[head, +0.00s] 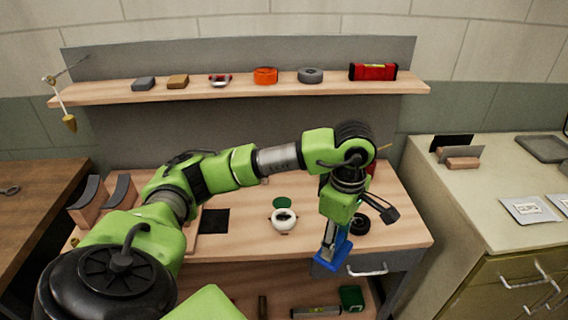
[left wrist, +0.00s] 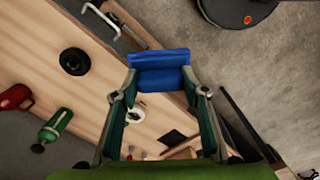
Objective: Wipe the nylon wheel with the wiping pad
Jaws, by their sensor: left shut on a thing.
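My left gripper (head: 331,240) hangs over the front right part of the bench, shut on the blue wiping pad (head: 333,254). In the left wrist view the blue pad (left wrist: 160,71) sits across the fingertips. A black wheel (head: 361,221) lies flat on the bench behind and right of the gripper, apart from the pad; it also shows in the left wrist view (left wrist: 74,61). I take it for the nylon wheel, but cannot be sure. A white round dish-like thing (head: 284,230) with a dark inside stands left of the gripper. My right gripper is out of view.
The wooden bench (head: 250,245) has bare room around the white thing. A drawer handle (head: 367,270) juts out at its front right. A black square (head: 214,221) lies at left. The shelf (head: 240,91) behind holds several items, including a red box (head: 373,72).

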